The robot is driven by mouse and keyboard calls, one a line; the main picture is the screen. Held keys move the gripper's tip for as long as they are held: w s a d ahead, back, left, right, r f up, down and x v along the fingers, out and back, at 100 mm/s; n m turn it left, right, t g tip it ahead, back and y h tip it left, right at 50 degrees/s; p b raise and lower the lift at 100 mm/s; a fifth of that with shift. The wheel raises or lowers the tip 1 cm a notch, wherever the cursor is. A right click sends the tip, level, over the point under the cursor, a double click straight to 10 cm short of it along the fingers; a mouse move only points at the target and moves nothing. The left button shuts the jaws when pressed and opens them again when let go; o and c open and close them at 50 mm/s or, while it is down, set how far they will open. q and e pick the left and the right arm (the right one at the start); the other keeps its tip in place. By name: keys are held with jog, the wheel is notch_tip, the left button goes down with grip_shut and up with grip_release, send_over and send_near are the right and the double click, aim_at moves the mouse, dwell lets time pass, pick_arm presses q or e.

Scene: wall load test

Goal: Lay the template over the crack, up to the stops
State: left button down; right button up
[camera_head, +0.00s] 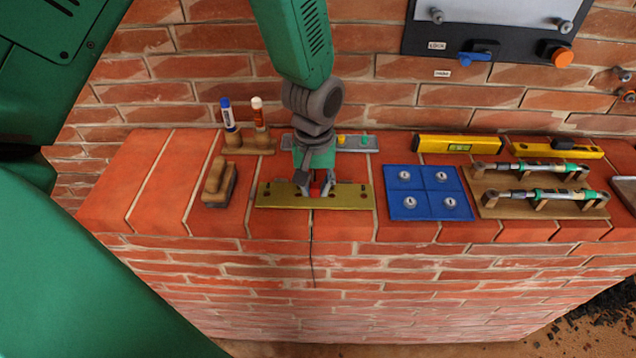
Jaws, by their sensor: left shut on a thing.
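An olive-yellow flat plate with small holes, which looks like the template (350,197), lies along the front part of the brick wall's top. My left gripper (315,188) is above its middle, fingers pointing down and shut on a small red part there, apparently the template's grip. The dark crack (312,262) runs down the wall's front face, below the middle of the plate. Its upper part is hidden by the plate and gripper. I cannot make out the stops, nor whether the plate touches the wall top. My right gripper is not in view.
A wooden-handled brush (218,182) is left of the plate; a holder with two markers (245,128) stands behind. A blue panel (428,193) is close on the right, then a wooden rack (535,190) and yellow levels (444,144). A grey strip with pegs (357,143) lies behind.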

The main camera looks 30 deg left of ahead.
pick_arm(q)
jog(key=shift+a+f, duration=0.1)
jog(key=shift+a, duration=0.1)
jog(key=shift+d, duration=0.6)
jog(key=shift+d+r, duration=0.2)
jog(key=shift+d, duration=0.1)
jog(key=shift+a+f, duration=0.1)
jog(key=shift+a, duration=0.3)
jog(key=shift+a+f, duration=0.2)
jog(key=shift+a, duration=0.7)
jog(key=shift+d, duration=0.35)
jog(key=c, duration=1.4)
grip_release()
jog(key=shift+d+r, duration=0.1)
jog(key=shift+d, duration=0.05)
jog(key=shift+o, duration=0.4)
jog(key=shift+d, duration=0.1)
jog(key=shift+o, duration=1.3)
jog(key=shift+a, duration=0.45)
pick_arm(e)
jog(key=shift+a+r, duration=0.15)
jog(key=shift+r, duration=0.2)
